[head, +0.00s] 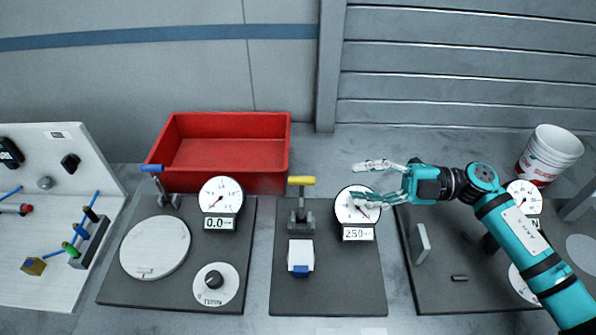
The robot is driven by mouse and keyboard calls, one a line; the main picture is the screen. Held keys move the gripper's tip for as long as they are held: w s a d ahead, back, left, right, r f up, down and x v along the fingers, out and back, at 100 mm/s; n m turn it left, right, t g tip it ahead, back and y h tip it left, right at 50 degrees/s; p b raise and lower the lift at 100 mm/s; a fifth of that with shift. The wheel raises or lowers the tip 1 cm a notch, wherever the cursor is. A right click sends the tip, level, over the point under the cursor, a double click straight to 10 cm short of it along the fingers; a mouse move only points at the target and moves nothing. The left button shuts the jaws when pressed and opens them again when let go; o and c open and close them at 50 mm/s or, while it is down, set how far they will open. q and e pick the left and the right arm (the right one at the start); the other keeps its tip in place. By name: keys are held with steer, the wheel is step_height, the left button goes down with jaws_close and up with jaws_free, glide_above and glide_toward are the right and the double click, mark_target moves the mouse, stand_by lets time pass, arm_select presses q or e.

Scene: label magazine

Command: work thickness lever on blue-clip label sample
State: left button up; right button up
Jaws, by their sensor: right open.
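A white label sample (300,253) with a blue clip (301,272) at its near end lies on the middle dark plate (335,285). Behind it stands a lever with a yellow handle (301,181) on a grey post. To its right is a round dial (350,213) with a display (358,234) reading about 250. My right gripper (366,182) is open and empty, reaching in from the right. Its fingers point left toward the yellow handle with a visible gap, and partly cover the dial. My left gripper is not in view.
The left plate (115,285) carries a blue-handled lever (152,169), a dial reading 0.0, a white disc (155,247) and a knob. A red bin (228,180) stands behind. A white bucket (552,150) is at far right. A slanted panel (30,285) stands at left.

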mark_target(298, 178)
steer(key=a+p, duration=0.3)
steer(key=a, duration=0.8)
steer(key=shift+w+a+r+p, duration=0.15)
steer(key=shift+a+p, duration=0.1)
steer(key=shift+p, duration=0.15)
steer(key=shift+a+f, duration=0.2)
steer(key=shift+a, duration=0.3)
jaws_close()
